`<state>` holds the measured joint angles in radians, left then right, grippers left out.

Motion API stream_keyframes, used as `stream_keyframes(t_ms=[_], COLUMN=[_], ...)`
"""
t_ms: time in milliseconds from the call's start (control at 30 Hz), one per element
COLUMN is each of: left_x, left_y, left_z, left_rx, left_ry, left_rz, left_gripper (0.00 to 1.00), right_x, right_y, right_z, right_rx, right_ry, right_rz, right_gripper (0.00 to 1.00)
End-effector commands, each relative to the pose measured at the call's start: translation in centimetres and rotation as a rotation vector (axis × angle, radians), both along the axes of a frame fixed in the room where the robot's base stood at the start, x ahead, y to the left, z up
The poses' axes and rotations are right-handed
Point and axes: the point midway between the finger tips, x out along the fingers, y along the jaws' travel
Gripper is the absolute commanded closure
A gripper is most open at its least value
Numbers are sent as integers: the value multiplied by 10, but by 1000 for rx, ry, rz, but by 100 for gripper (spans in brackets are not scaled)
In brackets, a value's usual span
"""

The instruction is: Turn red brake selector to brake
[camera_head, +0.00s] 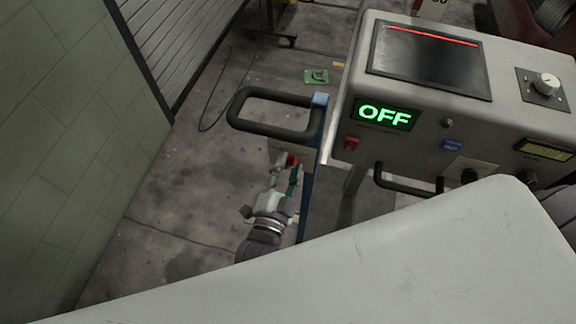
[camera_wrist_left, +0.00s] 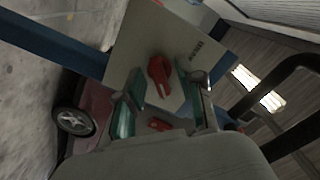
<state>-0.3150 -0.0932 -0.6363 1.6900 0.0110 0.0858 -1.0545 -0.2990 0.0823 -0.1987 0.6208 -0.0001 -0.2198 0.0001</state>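The red selector (camera_wrist_left: 159,72) is a small lever knob on a pale plate (camera_wrist_left: 143,38), seen in the left wrist view between my gripper's fingers. In the head view the red selector (camera_head: 292,160) is a small red patch beside the blue post. My left gripper (camera_head: 285,172) reaches up to it, with its fingers apart on either side. In the left wrist view the left gripper (camera_wrist_left: 163,90) is open, its green-padded fingers flanking the knob; contact cannot be told. Small lettering on the plate is unreadable. My right gripper is not in view.
A grey console (camera_head: 345,95) with a lit green OFF display (camera_head: 384,115) stands to the right. A black handle loop (camera_head: 240,110) on the blue post (camera_head: 311,190) is just beyond my gripper. A wall (camera_head: 60,130) is at left, with open floor (camera_head: 180,190) between.

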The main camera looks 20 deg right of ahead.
Motion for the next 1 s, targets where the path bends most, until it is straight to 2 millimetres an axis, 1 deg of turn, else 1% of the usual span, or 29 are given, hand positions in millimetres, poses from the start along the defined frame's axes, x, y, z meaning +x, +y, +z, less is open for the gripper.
stream_keyframes(t_ms=[67, 100, 167, 300, 333, 667, 833, 1000], left_x=[0, 0, 0, 0, 0, 0, 0, 0], left_y=[0, 0, 0, 0, 0, 0, 0, 0], left_z=[0, 0, 0, 0, 0, 1, 2, 2], left_rx=[0, 0, 0, 0, 0, -32, -102, -216], left_ry=[0, 0, 0, 0, 0, 22, 70, 148], left_rz=[0, 0, 0, 0, 0, -1, -1, -1], left_gripper=[62, 64, 74, 98, 100, 100, 100, 100], right_x=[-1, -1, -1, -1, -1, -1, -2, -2], right_y=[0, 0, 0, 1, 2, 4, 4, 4], right_z=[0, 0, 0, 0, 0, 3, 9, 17], right_rx=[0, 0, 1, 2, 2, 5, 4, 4], right_ry=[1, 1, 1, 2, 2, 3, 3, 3], right_rz=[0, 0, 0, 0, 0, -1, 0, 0], right_gripper=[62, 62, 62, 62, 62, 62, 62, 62])
